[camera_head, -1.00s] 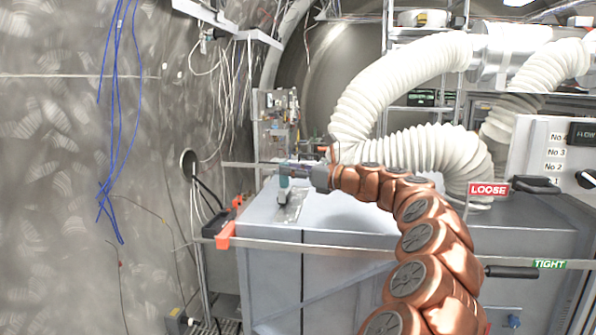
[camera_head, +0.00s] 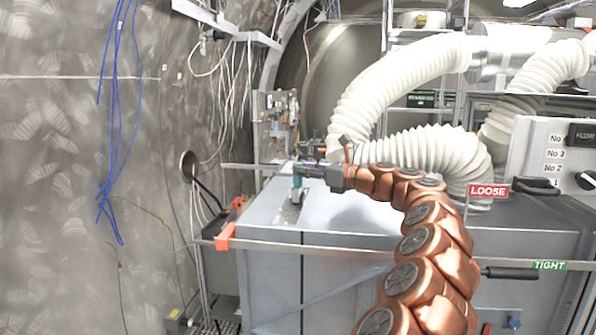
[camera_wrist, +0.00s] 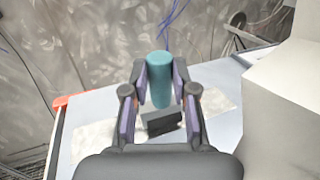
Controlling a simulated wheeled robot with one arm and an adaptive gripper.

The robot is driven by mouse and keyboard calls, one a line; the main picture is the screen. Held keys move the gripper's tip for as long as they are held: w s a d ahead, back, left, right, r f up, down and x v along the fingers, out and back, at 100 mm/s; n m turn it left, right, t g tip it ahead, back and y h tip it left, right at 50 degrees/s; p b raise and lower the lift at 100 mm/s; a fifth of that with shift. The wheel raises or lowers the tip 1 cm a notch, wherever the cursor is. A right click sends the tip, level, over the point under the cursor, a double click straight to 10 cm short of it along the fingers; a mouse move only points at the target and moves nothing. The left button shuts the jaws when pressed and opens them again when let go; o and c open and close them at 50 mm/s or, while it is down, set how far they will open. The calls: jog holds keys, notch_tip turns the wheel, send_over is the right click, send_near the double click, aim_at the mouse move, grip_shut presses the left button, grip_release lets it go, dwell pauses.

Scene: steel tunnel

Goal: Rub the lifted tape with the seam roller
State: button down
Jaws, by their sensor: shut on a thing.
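My gripper (camera_head: 302,170) reaches out over the top of the grey cabinet (camera_head: 345,214). In the wrist view my gripper (camera_wrist: 160,78) is shut on a teal cylinder, which looks like the handle of the seam roller (camera_wrist: 160,68). A dark block (camera_wrist: 162,122) shows between the fingers below the handle; I cannot tell if it is the roller's head. A pale strip, apparently the tape (camera_wrist: 96,140), lies on the cabinet top on both sides of the block. It also shows in the head view (camera_head: 290,212). Contact between roller and tape cannot be made out.
White corrugated hoses (camera_head: 400,75) arch behind and right of my arm. A metal bar with an orange end (camera_head: 226,236) crosses the cabinet's front. LOOSE (camera_head: 488,191) and TIGHT (camera_head: 549,265) signs are at right. A patterned wall (camera_head: 60,170) with blue wires (camera_head: 112,180) is at left.

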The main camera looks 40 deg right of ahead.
jog(key=shift+d+f, duration=0.15)
jog(key=shift+d, duration=0.3)
jog(key=shift+a+x, duration=0.15)
jog(key=shift+x, duration=0.9)
jog(key=shift+a+x, duration=0.15)
jog(key=shift+x, duration=0.9)
jog(key=shift+s, duration=0.15)
notch_tip(320, 180, up, 6)
